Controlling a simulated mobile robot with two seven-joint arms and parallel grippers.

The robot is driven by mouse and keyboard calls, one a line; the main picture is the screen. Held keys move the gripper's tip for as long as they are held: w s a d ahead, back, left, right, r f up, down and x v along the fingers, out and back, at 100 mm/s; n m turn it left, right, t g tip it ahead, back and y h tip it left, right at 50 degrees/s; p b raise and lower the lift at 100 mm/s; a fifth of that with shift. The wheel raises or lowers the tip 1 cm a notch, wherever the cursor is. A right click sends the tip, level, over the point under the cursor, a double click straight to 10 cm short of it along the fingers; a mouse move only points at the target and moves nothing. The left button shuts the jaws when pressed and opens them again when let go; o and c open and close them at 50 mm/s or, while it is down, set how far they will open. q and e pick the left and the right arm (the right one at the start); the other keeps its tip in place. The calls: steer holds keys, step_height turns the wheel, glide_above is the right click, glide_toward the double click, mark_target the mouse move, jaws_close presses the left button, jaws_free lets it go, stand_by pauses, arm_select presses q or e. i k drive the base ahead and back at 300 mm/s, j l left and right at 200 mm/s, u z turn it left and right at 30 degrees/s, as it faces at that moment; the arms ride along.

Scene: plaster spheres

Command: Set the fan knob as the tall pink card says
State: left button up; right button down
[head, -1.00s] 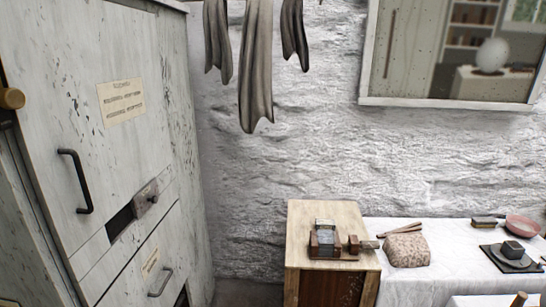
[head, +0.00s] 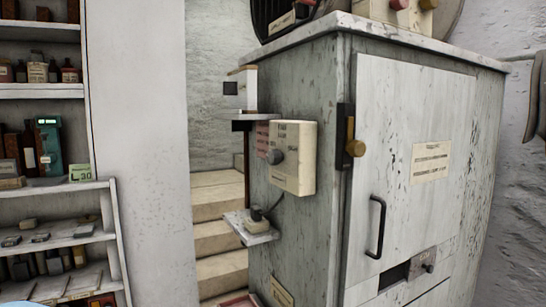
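Small lettering above the knob is too small to read, and the knob's setting cannot be told. A pink card (head: 262,140) with lines of print shows on the cabinet side just left of the box. It is partly hidden and its words cannot be read. Neither of my grippers is in view.
A small shelf (head: 250,232) juts out below the box. Stone steps (head: 218,238) rise behind. Shelves with jars (head: 45,90) stand at the left.

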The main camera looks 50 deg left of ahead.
mark_target(274, 157)
steer(key=u, duration=1.6)
steer(key=i+j+z, duration=0.15)
steer(key=j, duration=0.3)
steer(key=j+z, duration=0.15)
steer(key=j, duration=0.3)
steer(key=i+j+z, duration=0.15)
steer(key=j, duration=0.35)
